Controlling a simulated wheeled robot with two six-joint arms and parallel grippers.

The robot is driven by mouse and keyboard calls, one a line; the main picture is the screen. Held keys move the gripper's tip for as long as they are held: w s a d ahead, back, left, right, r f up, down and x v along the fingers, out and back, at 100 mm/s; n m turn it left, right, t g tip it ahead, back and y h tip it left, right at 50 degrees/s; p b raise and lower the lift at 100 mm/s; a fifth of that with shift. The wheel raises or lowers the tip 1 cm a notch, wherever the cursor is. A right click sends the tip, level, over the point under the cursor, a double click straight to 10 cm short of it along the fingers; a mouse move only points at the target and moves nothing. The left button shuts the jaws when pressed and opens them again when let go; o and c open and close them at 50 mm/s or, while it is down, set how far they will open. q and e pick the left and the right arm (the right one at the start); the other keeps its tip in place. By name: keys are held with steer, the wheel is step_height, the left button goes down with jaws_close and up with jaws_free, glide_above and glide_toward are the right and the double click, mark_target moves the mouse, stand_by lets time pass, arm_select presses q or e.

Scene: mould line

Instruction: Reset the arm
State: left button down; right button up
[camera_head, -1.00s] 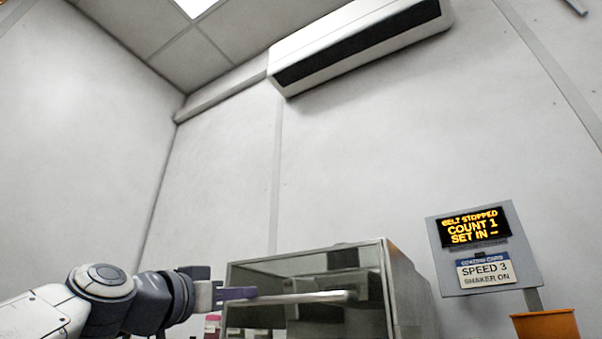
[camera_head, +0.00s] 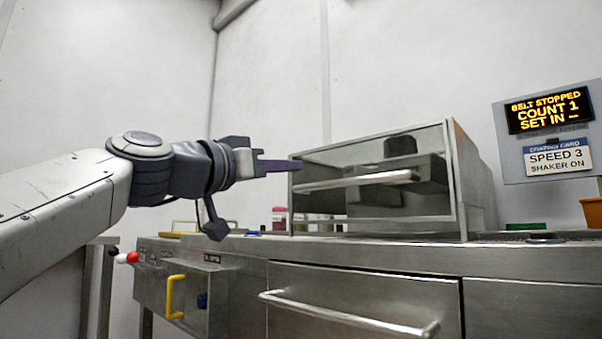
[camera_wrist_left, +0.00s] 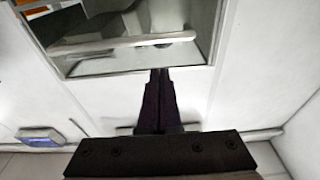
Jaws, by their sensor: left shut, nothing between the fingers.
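My left arm comes in from the left in the head view, raised above the counter. Its gripper (camera_head: 280,166) points right, and its dark purple fingers are shut with nothing between them. The fingertips appear just at the left edge of the glass-fronted steel cabinet (camera_head: 455,180); I cannot tell whether they touch it. In the left wrist view the shut fingers (camera_wrist_left: 158,100) point up the picture toward the glass front with its pale bar handle (camera_wrist_left: 125,44). My right gripper is not in view.
The steel counter (camera_head: 365,250) has a drawer with a long bar handle (camera_head: 350,315) and a yellow handle (camera_head: 175,297) at left. A display (camera_head: 548,110) reads belt stopped, count 1. An orange container (camera_head: 592,212) stands at right. Space above the counter's left part is open.

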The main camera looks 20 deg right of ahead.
arm_select(q)
steer(key=s+a+f+n+g+y+p, duration=0.25)
steer(key=f+y+p, duration=0.2)
steer(key=f, duration=0.65)
steer(key=s+a+f+n+g+y+p, duration=0.25)
steer(key=s+f+p, duration=0.2)
steer(key=f, duration=0.65)
steer(key=s+a+f+g+y+p, duration=0.4)
steer(key=s+a+f+y+p, duration=0.65)
steer(key=s+a+f, duration=0.6)
step_height(320, 180, up, 36)
steer(key=a+p, duration=0.1)
steer(key=p, duration=3.7)
steer(key=shift+r+n, duration=0.25)
steer(key=shift+n, duration=0.05)
